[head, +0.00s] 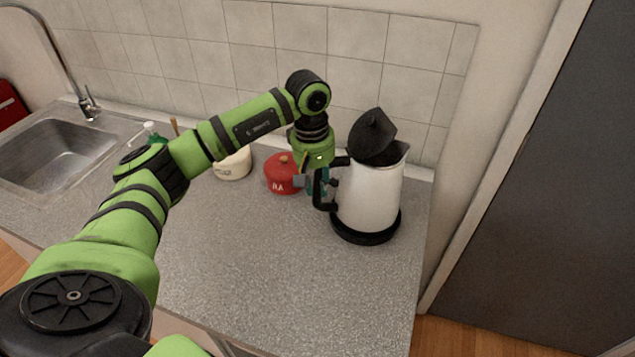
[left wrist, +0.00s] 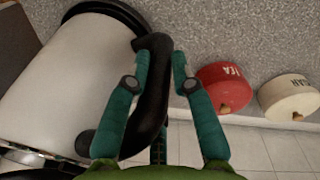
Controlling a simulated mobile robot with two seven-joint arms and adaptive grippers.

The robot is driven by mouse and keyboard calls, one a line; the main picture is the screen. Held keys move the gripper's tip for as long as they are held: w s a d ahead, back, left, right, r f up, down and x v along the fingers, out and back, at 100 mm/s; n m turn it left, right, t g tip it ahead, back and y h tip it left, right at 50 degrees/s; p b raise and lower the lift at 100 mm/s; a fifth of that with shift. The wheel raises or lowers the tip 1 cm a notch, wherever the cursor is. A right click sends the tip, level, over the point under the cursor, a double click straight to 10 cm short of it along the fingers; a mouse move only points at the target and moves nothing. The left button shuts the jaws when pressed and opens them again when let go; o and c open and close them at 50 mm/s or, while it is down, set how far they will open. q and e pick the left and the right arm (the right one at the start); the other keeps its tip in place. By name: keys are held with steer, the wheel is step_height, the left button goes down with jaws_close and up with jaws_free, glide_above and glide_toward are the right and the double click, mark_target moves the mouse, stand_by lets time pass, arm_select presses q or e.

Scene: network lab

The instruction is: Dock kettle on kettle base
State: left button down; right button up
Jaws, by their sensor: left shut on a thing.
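The white kettle (head: 370,190) stands near the right end of the counter, looking upright, with its black lid (head: 373,134) tilted open. Its lower end is at the black kettle base (head: 366,234); I cannot tell whether it is fully seated. My left gripper (head: 325,186) is at the black handle on the kettle's left side. In the left wrist view, the gripper (left wrist: 158,82) has its teal fingers on both sides of the handle (left wrist: 152,105), shut on it. The kettle body (left wrist: 70,75) and the dark base rim (left wrist: 108,12) also show there. My right gripper is out of view.
A red pot (head: 283,177) and a cream pot (head: 233,166) stand behind and left of the kettle. The sink (head: 55,150) is at the far left. A tiled wall (head: 350,60) runs behind. The front counter (head: 270,270) is clear; its right edge is close to the base.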

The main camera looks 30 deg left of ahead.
arm_select(q)
steer(key=shift+w+f+b, duration=0.1)
steer(key=shift+f+b, duration=0.2)
steer(key=shift+b, duration=0.15)
stand_by(0.4)
steer(key=c, duration=1.3)
jaws_free()
steer(key=shift+c, duration=0.2)
steer(key=shift+d, duration=0.1)
steer(key=shift+s+f, duration=0.15)
steer(key=shift+s, duration=0.1)
step_height(320, 180, up, 11)
steer(key=p, duration=0.6)
steer(key=shift+s+a, duration=0.3)
steer(key=shift+a, duration=0.1)
